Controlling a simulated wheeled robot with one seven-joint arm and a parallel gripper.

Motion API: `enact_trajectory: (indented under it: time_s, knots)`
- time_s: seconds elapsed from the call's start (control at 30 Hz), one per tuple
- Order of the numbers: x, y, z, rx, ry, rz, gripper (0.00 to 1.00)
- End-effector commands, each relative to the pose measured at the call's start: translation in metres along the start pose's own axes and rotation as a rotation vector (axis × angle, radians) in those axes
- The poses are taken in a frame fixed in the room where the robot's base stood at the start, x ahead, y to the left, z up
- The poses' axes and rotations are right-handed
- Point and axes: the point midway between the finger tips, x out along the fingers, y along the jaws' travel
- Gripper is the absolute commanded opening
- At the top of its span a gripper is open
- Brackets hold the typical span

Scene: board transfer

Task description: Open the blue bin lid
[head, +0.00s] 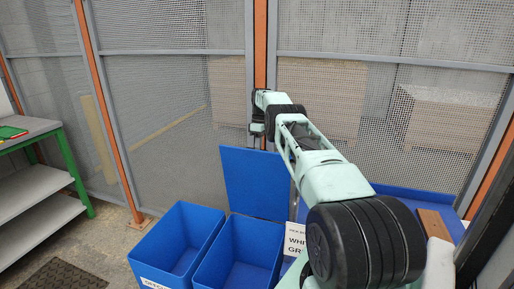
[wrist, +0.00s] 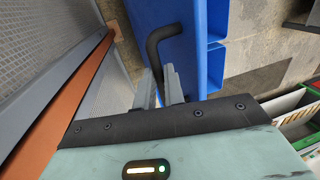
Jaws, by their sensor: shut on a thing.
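The blue bin lid (head: 254,182) stands about upright at the back of an open-topped blue bin (head: 240,252), whose inside shows. In the wrist view the lid (wrist: 180,55) carries a bent black handle (wrist: 165,40). My gripper (wrist: 160,88) is shut on the end of this handle, with one grey finger on each side of it. In the head view my gripper (head: 257,138) is small, at the lid's top edge, and the handle is not clear there. My arm hides part of the area right of the bin.
Another open blue bin (head: 178,245) stands to the left. A white sign (head: 295,239) is beside the lidded bin. A mesh fence (head: 160,100) with orange posts is close behind. A green-legged bench (head: 40,130) stands at far left. A brown board (head: 434,224) lies at right.

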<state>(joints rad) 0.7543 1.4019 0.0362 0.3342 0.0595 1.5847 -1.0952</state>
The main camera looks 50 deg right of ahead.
Motion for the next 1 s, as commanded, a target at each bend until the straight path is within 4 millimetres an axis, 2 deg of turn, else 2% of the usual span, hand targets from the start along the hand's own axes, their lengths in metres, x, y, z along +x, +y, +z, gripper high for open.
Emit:
enact_trajectory:
  time_s: [0.03,0.23,0.27,0.3,0.33,0.77,0.93,1.0]
  knots:
    - [0.013,0.001,0.004,0.003,-0.013,-0.013,0.00]
    - [0.013,0.001,0.004,0.003,-0.013,-0.013,0.00]
    - [0.013,0.001,0.004,0.003,-0.013,-0.013,0.16]
    - [0.013,0.001,0.004,0.003,-0.012,-0.013,0.27]
    - [0.012,0.000,0.004,0.003,-0.011,-0.013,0.33]
    - [0.003,-0.001,0.001,0.001,-0.004,-0.006,0.33]
    - [-0.019,-0.005,0.001,0.001,-0.003,-0.004,0.33]
    - [-0.041,-0.009,0.001,0.001,-0.003,-0.004,0.33]
